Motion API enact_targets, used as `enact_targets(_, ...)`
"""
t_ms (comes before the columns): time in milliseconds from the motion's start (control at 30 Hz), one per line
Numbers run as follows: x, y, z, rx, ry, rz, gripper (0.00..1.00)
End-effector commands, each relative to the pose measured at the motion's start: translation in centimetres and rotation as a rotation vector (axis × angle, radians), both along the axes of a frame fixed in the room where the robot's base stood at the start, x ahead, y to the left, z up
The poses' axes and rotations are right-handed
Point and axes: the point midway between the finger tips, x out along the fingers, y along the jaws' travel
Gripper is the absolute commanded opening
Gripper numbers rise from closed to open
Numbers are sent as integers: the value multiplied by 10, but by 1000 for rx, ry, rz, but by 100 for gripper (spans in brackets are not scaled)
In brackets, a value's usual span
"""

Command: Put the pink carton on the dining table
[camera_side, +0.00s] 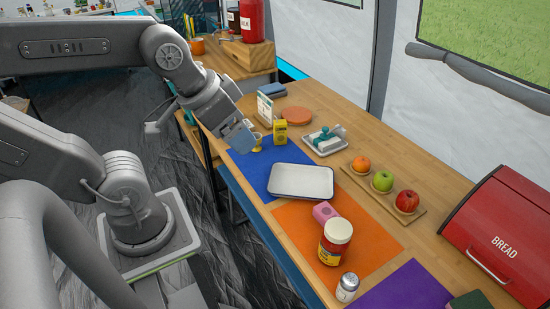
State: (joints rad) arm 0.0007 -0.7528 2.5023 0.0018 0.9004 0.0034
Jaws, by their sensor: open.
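A small pink carton (323,212) lies on the orange mat, close behind the jar with the red and yellow label. The mat lies on the long wooden table (437,181). My gripper (247,143) is above the far left part of this table, near the blue mat and beside a yellow cup. It is open, with no object visible in it. It is well away from the carton, farther back and to the left.
A white tray (302,167) stands between my gripper and the carton. The jar (335,243) partly screens the carton. A yellow box (280,131), a fruit board (382,200) and a red bread bin (505,228) also stand there. The purple mat (408,287) has bare room.

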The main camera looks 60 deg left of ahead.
Motion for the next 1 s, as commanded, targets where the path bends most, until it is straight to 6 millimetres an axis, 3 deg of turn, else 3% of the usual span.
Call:
enact_targets(333,1,0,0,-4,2,6,81)
enact_targets(467,12,-1,1,-33,24,56,81)
enact_targets(767,94,-12,-17,-207,162,443,81)
enact_targets(1000,165,-25,-69,-314,269,815,81)
